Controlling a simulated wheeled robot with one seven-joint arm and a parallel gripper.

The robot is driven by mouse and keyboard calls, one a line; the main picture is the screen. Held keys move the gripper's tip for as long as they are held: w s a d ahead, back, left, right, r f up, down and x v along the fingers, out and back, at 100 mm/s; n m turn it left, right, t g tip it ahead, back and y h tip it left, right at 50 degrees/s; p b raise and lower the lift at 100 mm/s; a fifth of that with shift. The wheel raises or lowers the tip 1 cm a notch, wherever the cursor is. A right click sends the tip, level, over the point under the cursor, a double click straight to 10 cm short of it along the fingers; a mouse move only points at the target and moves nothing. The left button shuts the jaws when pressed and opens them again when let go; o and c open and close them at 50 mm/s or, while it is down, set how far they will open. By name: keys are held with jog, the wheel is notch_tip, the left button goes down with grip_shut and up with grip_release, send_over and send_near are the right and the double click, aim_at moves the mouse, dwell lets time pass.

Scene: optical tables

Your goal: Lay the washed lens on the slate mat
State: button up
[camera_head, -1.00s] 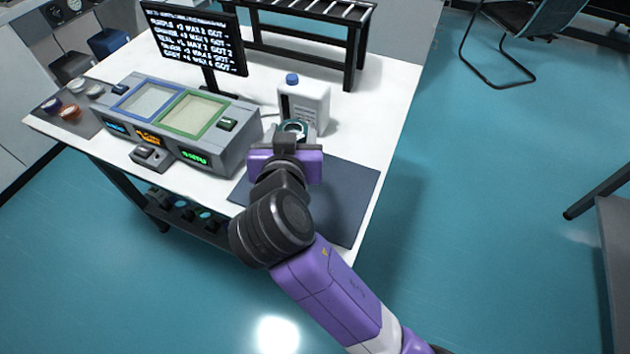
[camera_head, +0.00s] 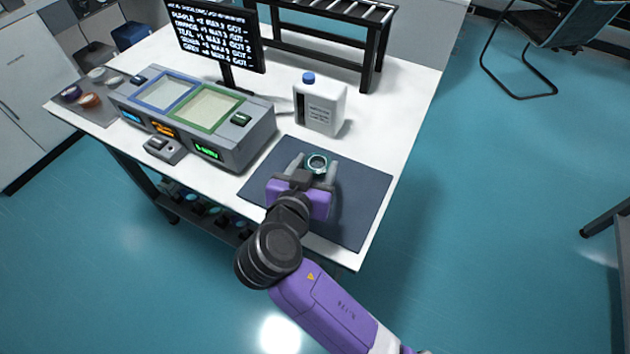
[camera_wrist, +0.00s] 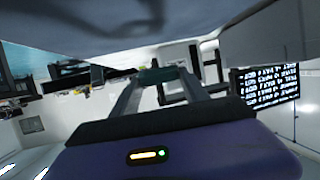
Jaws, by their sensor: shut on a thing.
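The lens (camera_head: 317,163), a small round piece with a teal rim, is between the fingertips of my gripper (camera_head: 316,168). My gripper is shut on it. The lens is over the slate mat (camera_head: 360,198), a dark grey-blue sheet on the table's front right; whether it touches the mat I cannot tell. In the wrist view a teal edge of the lens (camera_wrist: 160,75) shows between the two grey fingers. My purple wrist hides part of the mat's near side.
A white jug with a blue cap (camera_head: 320,106) stands behind the mat. A grey console with blue- and green-framed trays (camera_head: 190,120) is to the left. A monitor (camera_head: 216,38) and a black rack (camera_head: 330,40) stand further back. The white table (camera_head: 403,100) is bare right of the jug.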

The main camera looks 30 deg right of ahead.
jog(key=shift+f, duration=2.8)
jog(key=shift+f, duration=0.2)
jog(key=o, duration=1.6)
jog(key=shift+c, duration=0.2)
jog(key=shift+r, duration=0.1)
jog(key=shift+r, duration=0.2)
jog(key=b+v, duration=0.1)
jog(key=v, duration=1.1)
jog(key=shift+f, duration=0.1)
